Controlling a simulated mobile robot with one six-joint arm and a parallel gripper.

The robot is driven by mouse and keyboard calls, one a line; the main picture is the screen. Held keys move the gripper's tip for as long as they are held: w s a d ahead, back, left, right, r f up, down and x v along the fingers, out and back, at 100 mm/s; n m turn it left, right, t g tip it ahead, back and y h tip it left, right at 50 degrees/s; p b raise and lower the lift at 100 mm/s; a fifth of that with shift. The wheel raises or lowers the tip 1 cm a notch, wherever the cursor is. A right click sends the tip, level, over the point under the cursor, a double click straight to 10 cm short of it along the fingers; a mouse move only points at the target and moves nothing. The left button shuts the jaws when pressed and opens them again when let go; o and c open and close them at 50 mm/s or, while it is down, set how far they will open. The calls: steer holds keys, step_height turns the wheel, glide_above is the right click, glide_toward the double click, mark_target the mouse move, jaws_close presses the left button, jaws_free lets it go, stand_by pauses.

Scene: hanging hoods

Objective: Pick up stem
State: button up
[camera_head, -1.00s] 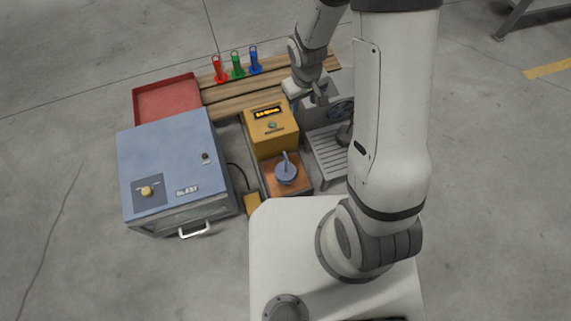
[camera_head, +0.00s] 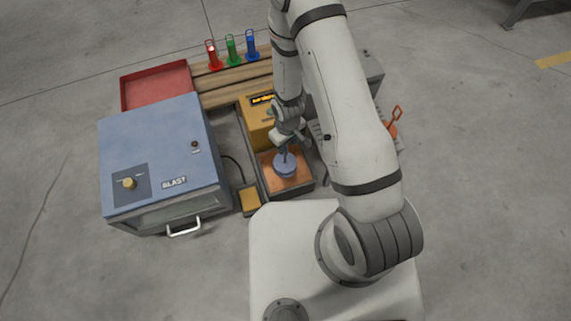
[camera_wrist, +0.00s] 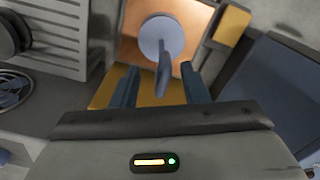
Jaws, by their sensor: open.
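The stem (camera_head: 285,157) is a thin blue-grey upright post on a round blue-grey disc (camera_head: 286,170). The disc sits on a copper-coloured plate (camera_head: 297,184) in front of the yellow box. My gripper (camera_head: 286,146) is open just above, close to the stem's upper part. In the wrist view the stem (camera_wrist: 164,72) rises from the disc (camera_wrist: 157,37) and its tip reaches between the two blue-grey fingers of my gripper (camera_wrist: 162,86). Gaps show on both sides of it there. I cannot tell its exact height against the fingertips.
A blue BLAST cabinet (camera_head: 158,150) stands at left, with a red tray (camera_head: 155,84) behind it. Red (camera_head: 212,56), green (camera_head: 232,52) and blue (camera_head: 252,46) tagged pieces stand on wooden slats. The yellow box (camera_head: 252,120) is partly hidden by my arm. An orange-handled item (camera_head: 393,122) lies right.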

mark_target(285, 156)
steer(key=f+b, duration=0.2)
steer(key=f, duration=0.1)
steer(key=f+b, duration=0.2)
steer(key=shift+w+a+f, duration=0.15)
steer(key=shift+w+a, duration=0.1)
steer(key=shift+a, duration=0.1)
steer(key=shift+c, duration=0.2)
jaws_close()
stand_by(1.0)
